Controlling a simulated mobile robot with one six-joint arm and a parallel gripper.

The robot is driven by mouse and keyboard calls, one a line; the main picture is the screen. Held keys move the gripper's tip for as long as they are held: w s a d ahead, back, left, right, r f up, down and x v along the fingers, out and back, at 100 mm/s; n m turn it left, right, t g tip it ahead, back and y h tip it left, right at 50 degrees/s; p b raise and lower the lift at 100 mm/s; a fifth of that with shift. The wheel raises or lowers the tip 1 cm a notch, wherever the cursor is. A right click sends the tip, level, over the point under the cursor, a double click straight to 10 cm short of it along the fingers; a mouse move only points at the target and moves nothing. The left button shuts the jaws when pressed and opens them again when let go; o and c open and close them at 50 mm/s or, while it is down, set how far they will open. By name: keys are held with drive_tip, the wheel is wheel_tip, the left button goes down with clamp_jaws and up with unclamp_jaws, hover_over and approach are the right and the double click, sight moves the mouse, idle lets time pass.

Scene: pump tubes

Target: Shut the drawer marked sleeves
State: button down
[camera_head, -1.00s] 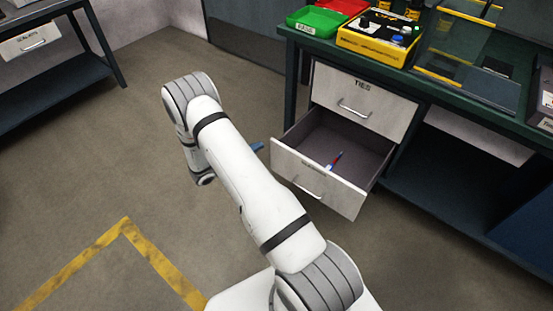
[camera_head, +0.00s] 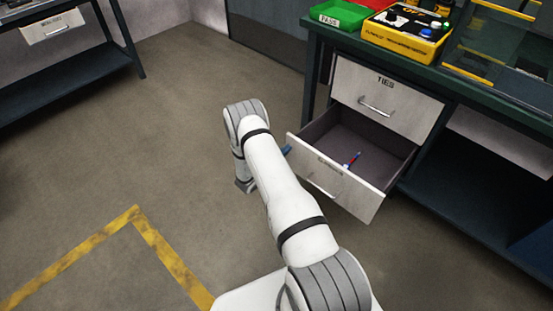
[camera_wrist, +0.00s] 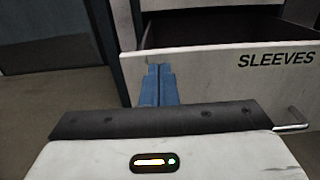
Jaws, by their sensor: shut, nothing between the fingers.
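The drawer marked SLEEVES (camera_head: 345,188) is pulled out below the closed drawer marked TIES (camera_head: 385,97) in the head view. A small red and blue item (camera_head: 352,160) lies inside it. In the wrist view the white drawer front (camera_wrist: 215,75) with its SLEEVES label and part of its bar handle (camera_wrist: 292,122) is close ahead. My gripper's blue fingers (camera_wrist: 158,86) are shut and empty, in front of the left part of the drawer front; I cannot tell whether they touch it. In the head view the gripper (camera_head: 287,150) is mostly hidden behind my arm.
The bench top (camera_head: 440,75) holds a green bin (camera_head: 345,15) and a yellow box with buttons (camera_head: 408,30). Another bench (camera_head: 70,75) with a drawer stands at the upper left. The floor left of my arm is clear, with yellow tape (camera_head: 80,255).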

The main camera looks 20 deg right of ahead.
sight(296, 141)
drive_tip(key=shift+x, duration=1.85)
drive_tip(key=shift+d, duration=0.15)
drive_tip(key=shift+w+b, duration=0.15)
drive_tip(key=shift+b, duration=0.25)
